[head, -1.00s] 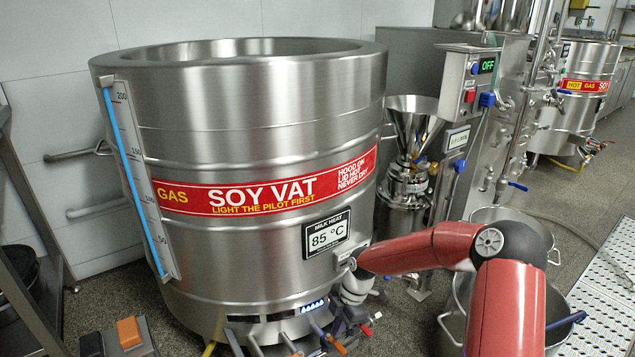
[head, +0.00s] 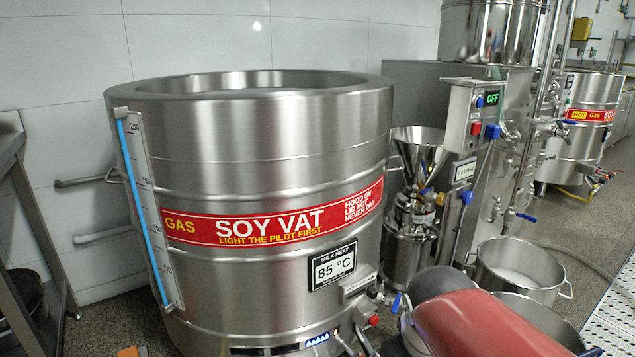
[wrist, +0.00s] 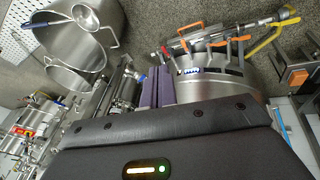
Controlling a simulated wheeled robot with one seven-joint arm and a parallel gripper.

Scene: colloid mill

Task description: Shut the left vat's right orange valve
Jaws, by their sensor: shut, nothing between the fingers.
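The left vat (head: 260,255) is a big steel drum with a red SOY VAT band. It also shows turned about in the wrist view (wrist: 225,92). Several levers with orange ends (wrist: 184,45) stick out along its base there, beside a small lit blue window (wrist: 191,71). I cannot tell for sure which lever is the right orange valve, or how far it is turned. My gripper (wrist: 158,86) shows its purple fingers together and empty, apart from the levers.
The steel funnel mill (head: 412,205) and a control box (head: 475,115) reading OFF stand right of the vat. A steel pot (head: 520,270) stands on the floor. In the wrist view a pipe with a yellow part (wrist: 262,40) runs past the levers, and an orange block (wrist: 298,77) is at right.

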